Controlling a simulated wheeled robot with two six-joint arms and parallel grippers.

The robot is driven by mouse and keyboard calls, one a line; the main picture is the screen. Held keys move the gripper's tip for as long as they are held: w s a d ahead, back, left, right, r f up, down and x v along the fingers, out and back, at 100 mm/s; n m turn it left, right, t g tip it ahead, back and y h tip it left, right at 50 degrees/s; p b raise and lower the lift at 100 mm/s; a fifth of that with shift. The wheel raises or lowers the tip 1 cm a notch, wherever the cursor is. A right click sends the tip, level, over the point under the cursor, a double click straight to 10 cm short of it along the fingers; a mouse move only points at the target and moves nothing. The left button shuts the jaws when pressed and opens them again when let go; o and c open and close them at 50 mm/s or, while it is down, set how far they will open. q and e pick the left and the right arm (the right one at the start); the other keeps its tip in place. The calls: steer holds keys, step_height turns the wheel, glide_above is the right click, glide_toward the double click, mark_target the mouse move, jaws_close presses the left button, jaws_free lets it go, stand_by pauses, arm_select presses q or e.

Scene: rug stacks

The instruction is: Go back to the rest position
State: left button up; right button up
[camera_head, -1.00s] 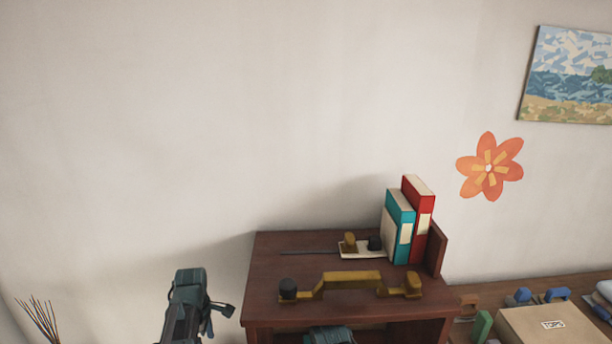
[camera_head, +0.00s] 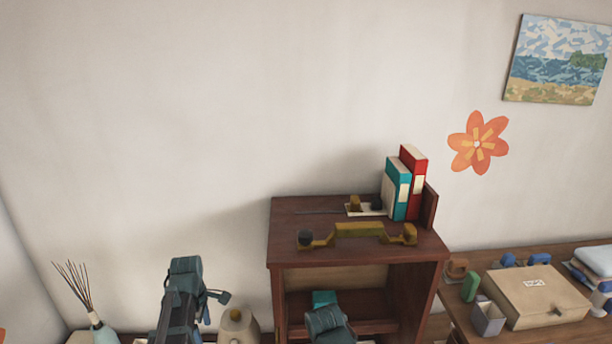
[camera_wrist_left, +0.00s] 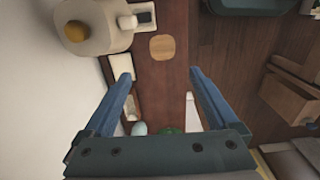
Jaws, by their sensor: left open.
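My left gripper (camera_wrist_left: 160,78) is open in the left wrist view. Its two blue fingers are spread over a reddish-brown wooden surface (camera_wrist_left: 163,85), with nothing held between them. A dark teal part, likely of my right arm (camera_head: 328,322), shows in front of the wooden cabinet (camera_head: 355,259); no right gripper fingers can be made out.
The cabinet holds a brass-coloured handset (camera_head: 358,230), a teal binder (camera_head: 397,188) and a red binder (camera_head: 415,180) on top. A cardboard box (camera_head: 537,297) stands at right. A reed diffuser (camera_head: 99,331) and a beige pot (camera_head: 238,326) are at lower left; a beige rounded object (camera_wrist_left: 95,28) is near the left gripper.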

arm_select(q)
steer(key=s+d+m, duration=0.7)
steer(key=d+m, duration=0.4)
steer(key=s+d+m+y, duration=0.1)
steer(key=s+d+m, duration=0.7)
steer(key=d+m, duration=0.2)
steer(key=shift+d+m, duration=0.35)
steer(key=shift+m, duration=0.35)
